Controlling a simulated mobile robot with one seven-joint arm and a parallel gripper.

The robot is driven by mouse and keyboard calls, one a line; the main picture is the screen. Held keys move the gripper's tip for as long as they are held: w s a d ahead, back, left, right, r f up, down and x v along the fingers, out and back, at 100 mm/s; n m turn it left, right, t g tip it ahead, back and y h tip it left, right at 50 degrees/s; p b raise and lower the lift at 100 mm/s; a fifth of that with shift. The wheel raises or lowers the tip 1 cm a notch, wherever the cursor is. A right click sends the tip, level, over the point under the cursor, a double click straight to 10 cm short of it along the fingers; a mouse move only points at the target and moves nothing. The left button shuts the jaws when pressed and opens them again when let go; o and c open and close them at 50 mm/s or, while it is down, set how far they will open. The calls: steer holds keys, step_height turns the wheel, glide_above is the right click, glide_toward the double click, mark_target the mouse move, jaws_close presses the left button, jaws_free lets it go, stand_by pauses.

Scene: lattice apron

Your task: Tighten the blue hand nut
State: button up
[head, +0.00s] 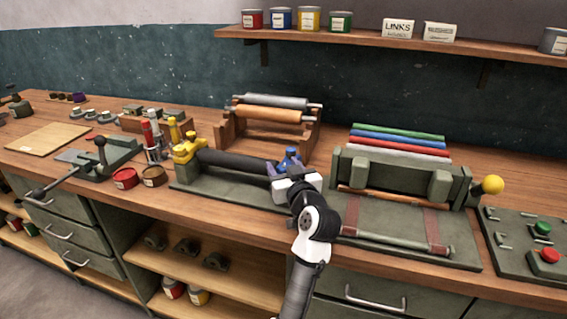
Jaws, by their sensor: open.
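The blue hand nut (291,157) is at the right end of a dark roller (238,162), which lies in a green-grey fixture (232,192) on the bench. A yellow hand nut (187,148) is at the roller's left end. My gripper (281,168) comes in from the front right and is open at the blue nut. Its white body hides the lower part of the nut and the right end of the fixture. I cannot tell whether the nut lies between the fingers or whether they touch it.
A wooden rack with two rollers (268,114) stands behind. A press with a yellow knob (492,185) is to the right, close to my arm. Red (125,178) and brown (153,176) pots and a lever clamp (101,150) are to the left.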

steer(key=shift+w+a, duration=0.1)
steer(key=shift+w, duration=0.15)
steer(key=c, duration=1)
steer(key=shift+o, duration=0.2)
